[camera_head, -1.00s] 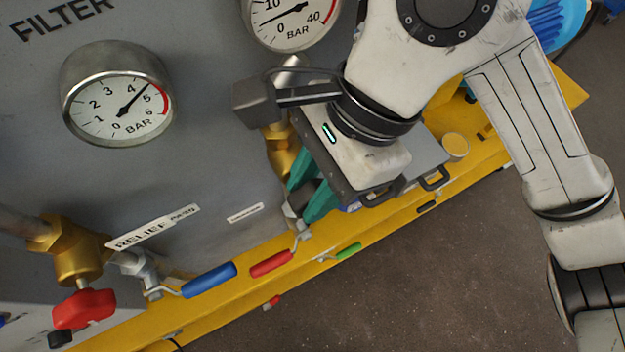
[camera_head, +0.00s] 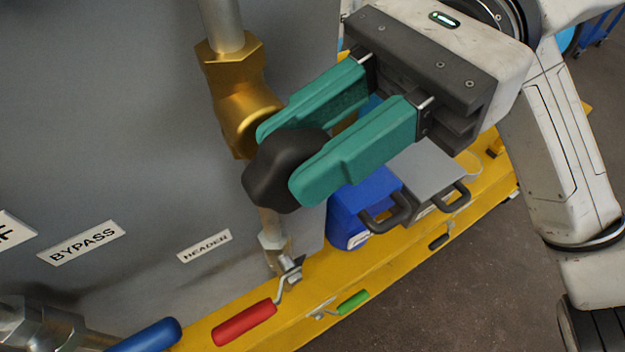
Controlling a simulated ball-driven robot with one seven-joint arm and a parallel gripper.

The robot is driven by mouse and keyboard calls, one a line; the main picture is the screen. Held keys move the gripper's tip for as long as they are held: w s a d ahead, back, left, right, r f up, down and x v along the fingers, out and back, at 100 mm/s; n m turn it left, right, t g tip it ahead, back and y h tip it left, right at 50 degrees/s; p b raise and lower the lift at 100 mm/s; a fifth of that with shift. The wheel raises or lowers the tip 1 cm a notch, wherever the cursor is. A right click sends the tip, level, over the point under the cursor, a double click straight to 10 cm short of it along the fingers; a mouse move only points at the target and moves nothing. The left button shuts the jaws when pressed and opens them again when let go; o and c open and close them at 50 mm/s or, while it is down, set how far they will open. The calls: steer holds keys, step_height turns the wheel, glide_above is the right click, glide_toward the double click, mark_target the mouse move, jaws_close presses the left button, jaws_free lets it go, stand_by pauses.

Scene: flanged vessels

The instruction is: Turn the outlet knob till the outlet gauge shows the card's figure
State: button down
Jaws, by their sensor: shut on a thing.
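A black lobed knob (camera_head: 284,170) sits on a brass valve (camera_head: 240,100) on a vertical pipe against the grey panel. My gripper (camera_head: 292,158) has two teal fingers, shut on the black knob, one on its upper side and one on its lower right. The fingers hide part of the knob. No label on this knob is readable, so I cannot tell from it whether it is the outlet knob. No gauge and no card are in view.
Below, a red-handled lever (camera_head: 244,323), a blue handle (camera_head: 146,336) and a green handle (camera_head: 353,302) line the yellow ledge (camera_head: 310,278). A blue container (camera_head: 350,210) and a grey handled box (camera_head: 428,178) stand behind the fingers.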

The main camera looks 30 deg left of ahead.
steer(key=g+y+b, duration=0.1)
steer(key=b, duration=0.1)
steer(key=f+g+y+b, duration=0.1)
steer(key=g+b, duration=0.1)
steer(key=b, duration=0.1)
steer(key=g+b, duration=0.2)
steer(key=b, duration=0.1)
steer(key=shift+w+d+f+y, duration=0.15)
steer(key=shift+w+f+y, duration=0.1)
steer(key=shift+f+y, duration=0.15)
steer(key=g+y+b, duration=0.1)
steer(key=g+b, duration=0.1)
steer(key=b, duration=0.2)
steer(key=shift+y, duration=0.4)
steer(key=shift+g+b, duration=0.4)
steer(key=c, duration=1.2)
jaws_free()
steer(key=v, duration=1.1)
